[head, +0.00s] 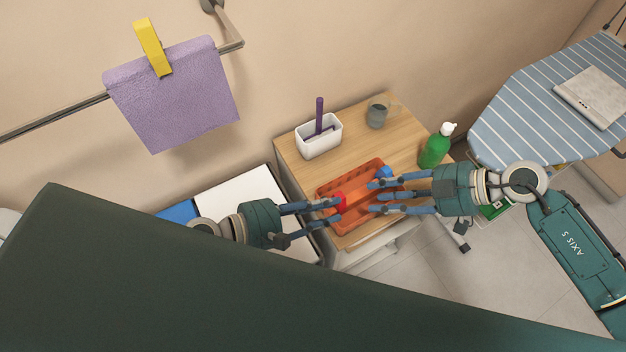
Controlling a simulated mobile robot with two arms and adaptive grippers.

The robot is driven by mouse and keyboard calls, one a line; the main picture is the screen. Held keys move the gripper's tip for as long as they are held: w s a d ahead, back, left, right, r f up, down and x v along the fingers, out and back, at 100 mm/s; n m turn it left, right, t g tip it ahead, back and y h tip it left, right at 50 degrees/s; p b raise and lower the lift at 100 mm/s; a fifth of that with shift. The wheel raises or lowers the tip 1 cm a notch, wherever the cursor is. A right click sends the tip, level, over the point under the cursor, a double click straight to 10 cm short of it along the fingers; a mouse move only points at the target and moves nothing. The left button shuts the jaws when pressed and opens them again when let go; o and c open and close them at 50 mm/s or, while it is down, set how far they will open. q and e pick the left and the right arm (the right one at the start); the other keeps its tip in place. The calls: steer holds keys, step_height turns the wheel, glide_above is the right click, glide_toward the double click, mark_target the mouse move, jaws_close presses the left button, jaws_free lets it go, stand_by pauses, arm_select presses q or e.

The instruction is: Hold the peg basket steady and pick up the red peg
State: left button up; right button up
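The orange peg basket (372,221) sits on the wooden top of a small cabinet. The red peg (341,202) shows at the basket's left side. My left gripper (337,209) reaches in from the left, with its fingertips at the red peg. Its fingers hide part of the peg, and I cannot tell whether they are closed on it. My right gripper (372,196) reaches over the basket from the right. Its fingertips are spread apart, with no peg visible between them. A blue peg (386,172) shows at the basket's right side, close to the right gripper's upper finger.
A white holder (319,141) with purple items and a grey mug (377,112) stand behind the basket on the cabinet top (350,137). A green bottle (435,149) stands at its right edge. A striped ironing board (535,95) is at right. A purple towel (175,100) hangs at left.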

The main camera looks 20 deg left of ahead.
mark_target(350, 172)
arm_select(q)
steer(key=w+a+n, duration=0.1)
steer(key=w, duration=0.1)
steer(key=w+a+f+n+y, duration=0.1)
steer(key=w+a+n, duration=0.1)
steer(key=w+a+f+n, duration=0.1)
steer(key=w+n, duration=0.1)
steer(key=w, duration=0.1)
steer(key=shift+a+t+y, duration=0.35)
steer(key=shift+t+y, duration=0.05)
steer(key=x, duration=1.1)
steer(key=shift+w+d+f, duration=0.1)
steer(key=shift+w+d, duration=0.1)
steer(key=shift+d, duration=0.15)
jaws_close()
